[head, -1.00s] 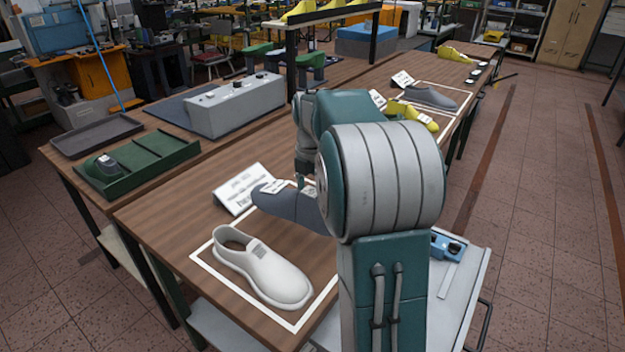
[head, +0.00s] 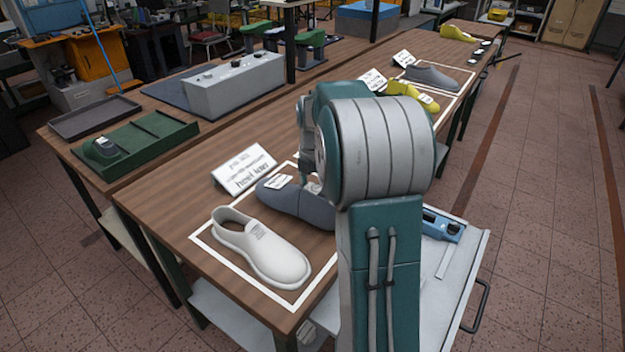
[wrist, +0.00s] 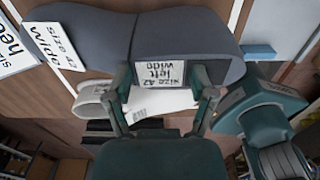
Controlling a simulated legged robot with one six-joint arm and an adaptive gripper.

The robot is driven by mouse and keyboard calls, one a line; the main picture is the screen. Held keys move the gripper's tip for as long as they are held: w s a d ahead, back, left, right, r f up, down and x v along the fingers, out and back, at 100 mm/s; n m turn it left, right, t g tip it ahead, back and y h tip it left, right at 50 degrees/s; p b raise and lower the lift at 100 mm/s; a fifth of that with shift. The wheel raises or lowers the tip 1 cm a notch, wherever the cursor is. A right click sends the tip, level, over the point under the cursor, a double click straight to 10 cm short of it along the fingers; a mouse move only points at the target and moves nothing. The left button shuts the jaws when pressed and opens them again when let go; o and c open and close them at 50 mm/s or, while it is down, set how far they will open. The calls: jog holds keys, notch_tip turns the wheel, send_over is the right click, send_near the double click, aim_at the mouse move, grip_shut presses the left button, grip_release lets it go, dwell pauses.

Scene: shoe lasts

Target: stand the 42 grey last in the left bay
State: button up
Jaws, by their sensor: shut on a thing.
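The grey last (head: 300,205) is at the near white-outlined bay (head: 205,245), beside a white shoe (head: 258,247). It lies level, with its right end hidden behind my arm. In the head view my arm mostly hides the gripper. I cannot tell whether the last touches the table.
A sign (head: 245,170) stands behind the near bay. Further along are a yellow last (head: 410,95) and another grey last (head: 433,77) in a second outlined bay. A green tray (head: 150,135) and a grey control box (head: 233,92) are on the bench behind.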

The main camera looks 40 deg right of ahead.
jog(key=shift+d+f, duration=0.2)
jog(key=shift+f, duration=0.3)
jog(key=shift+a+f, duration=0.2)
jog(key=shift+f, duration=0.55)
jog(key=shift+d+f, duration=0.1)
jog(key=shift+f, duration=0.05)
jog(key=o, duration=1.3)
jog(key=shift+c, duration=0.2)
jog(key=shift+f, duration=0.1)
